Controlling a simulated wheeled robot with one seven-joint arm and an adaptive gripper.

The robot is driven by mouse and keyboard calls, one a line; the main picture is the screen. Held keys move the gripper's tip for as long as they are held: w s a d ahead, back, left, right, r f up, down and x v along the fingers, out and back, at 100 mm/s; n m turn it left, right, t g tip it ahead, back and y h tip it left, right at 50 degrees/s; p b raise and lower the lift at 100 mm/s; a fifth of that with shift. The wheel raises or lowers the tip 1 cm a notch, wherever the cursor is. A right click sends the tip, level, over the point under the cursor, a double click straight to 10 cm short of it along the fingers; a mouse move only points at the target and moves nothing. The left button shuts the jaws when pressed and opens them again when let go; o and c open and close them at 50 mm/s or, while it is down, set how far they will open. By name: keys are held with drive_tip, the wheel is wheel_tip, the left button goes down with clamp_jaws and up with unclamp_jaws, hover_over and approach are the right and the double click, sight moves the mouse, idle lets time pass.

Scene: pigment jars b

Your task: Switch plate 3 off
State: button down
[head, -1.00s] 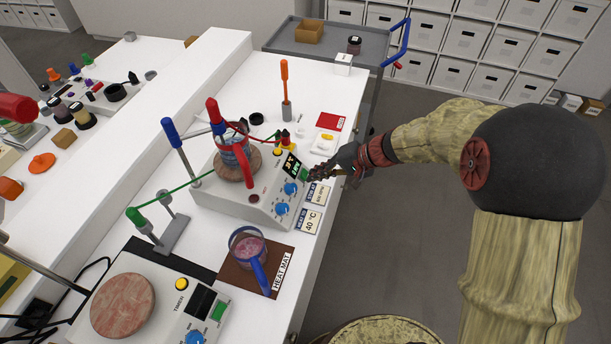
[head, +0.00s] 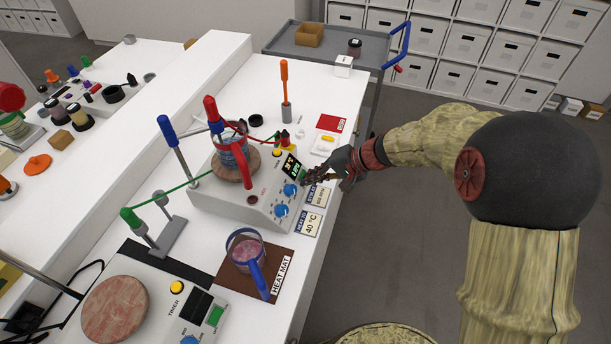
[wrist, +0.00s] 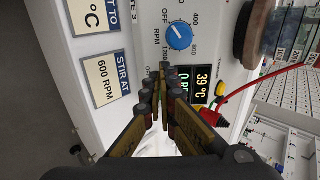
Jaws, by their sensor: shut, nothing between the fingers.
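Plate 3 (head: 235,205) is a grey hotplate stirrer with two blue knobs, a round tan top and a lit display (head: 290,165). A beaker (head: 232,150) stands on it. The wrist view shows part of its "3" label, the RPM knob (wrist: 180,36) with OFF marked beside it, and the display (wrist: 202,88), with 39 °C in yellow and a partly hidden green line. My gripper (head: 307,180) is shut and empty, its tips at the front panel between the RPM knob and the display. The fingers (wrist: 163,74) hide that patch of panel; I cannot tell whether they touch it.
Cards reading 40 °C (head: 311,224) and 600 RPM lie before the plate. A pitcher (head: 246,250) stands on the heat mat (head: 283,250). Another hotplate (head: 150,310) is nearer. A screwdriver-like orange rod (head: 285,85) stands behind. The aisle at right is clear.

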drive_tip(key=shift+w+a+f+b, duration=0.1)
drive_tip(key=shift+a+f+b, duration=0.1)
drive_tip(key=shift+f+b, duration=0.1)
drive_tip(key=shift+r, duration=0.1)
drive_tip(key=shift+p+v, duration=0.6)
drive_tip(key=shift+v, duration=1.1)
drive_tip(key=v, duration=1.2)
drive_tip(key=shift+d+r, duration=0.1)
